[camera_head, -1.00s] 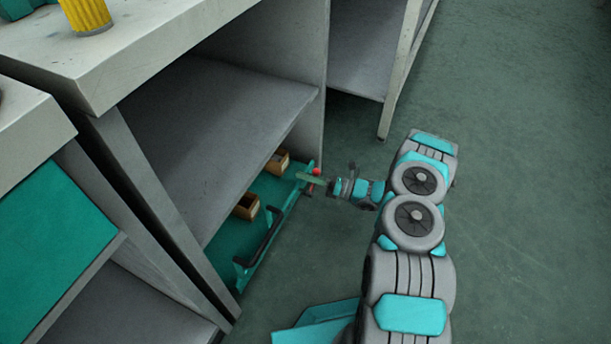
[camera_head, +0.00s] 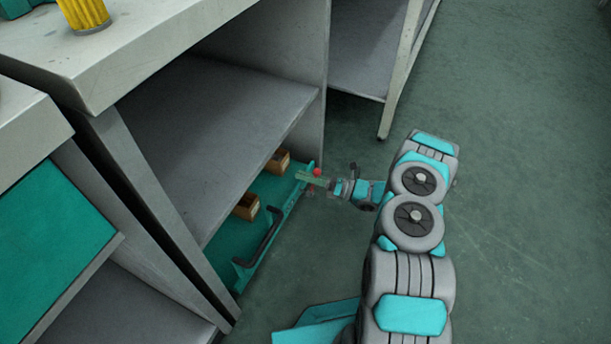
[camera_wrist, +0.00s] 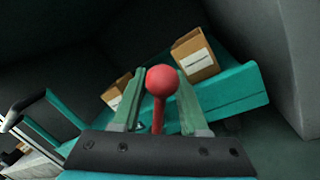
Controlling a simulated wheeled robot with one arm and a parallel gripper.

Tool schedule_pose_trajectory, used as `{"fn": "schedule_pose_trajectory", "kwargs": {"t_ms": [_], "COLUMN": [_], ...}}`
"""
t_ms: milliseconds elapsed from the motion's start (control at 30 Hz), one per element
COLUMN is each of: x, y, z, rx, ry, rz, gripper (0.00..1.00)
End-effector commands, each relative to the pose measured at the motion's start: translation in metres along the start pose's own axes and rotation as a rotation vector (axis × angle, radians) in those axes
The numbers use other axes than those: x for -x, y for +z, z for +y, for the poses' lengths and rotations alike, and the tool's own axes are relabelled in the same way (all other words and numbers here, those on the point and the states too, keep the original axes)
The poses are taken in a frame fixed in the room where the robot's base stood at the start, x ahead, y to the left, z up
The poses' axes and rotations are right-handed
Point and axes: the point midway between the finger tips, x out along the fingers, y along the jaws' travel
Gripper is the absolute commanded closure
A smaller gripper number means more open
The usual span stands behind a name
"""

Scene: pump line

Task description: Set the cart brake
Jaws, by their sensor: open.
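The cart (camera_head: 228,246) is a low teal platform under the shelf, with a dark handle (camera_head: 262,238) along its front edge. Its brake lever has a red ball knob (camera_head: 317,172) at the cart's right front corner. In the wrist view the red knob (camera_wrist: 161,81) on its red stem stands between the two green fingers of my gripper (camera_wrist: 155,97). The fingers are open, with a gap on each side of the stem. In the head view my gripper (camera_head: 312,181) is at the knob. The lower end of the lever is hidden behind the gripper's palm.
A grey shelf (camera_head: 215,135) lies over the cart, and an upright panel (camera_head: 312,110) stands close behind the knob. The floor to the right (camera_head: 520,200) is clear.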

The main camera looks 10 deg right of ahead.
Motion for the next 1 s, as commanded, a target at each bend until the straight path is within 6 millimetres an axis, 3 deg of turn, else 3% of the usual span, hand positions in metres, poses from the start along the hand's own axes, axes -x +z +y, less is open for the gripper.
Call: {"fn": "schedule_pose_trajectory", "kwargs": {"t_ms": [233, 500, 700, 1000], "x": [0.009, 0.053, 0.074, 0.078], "y": [0.001, 0.000, -0.001, 0.000], "z": [0.000, -0.001, -0.001, 0.000], "rx": [0.000, 0.002, -0.002, -0.001], "ry": [-0.001, -0.004, -0.002, -0.001], "rz": [-0.002, -0.001, 0.001, 0.000], "gripper": [0.56, 0.56, 0.56, 0.56]}}
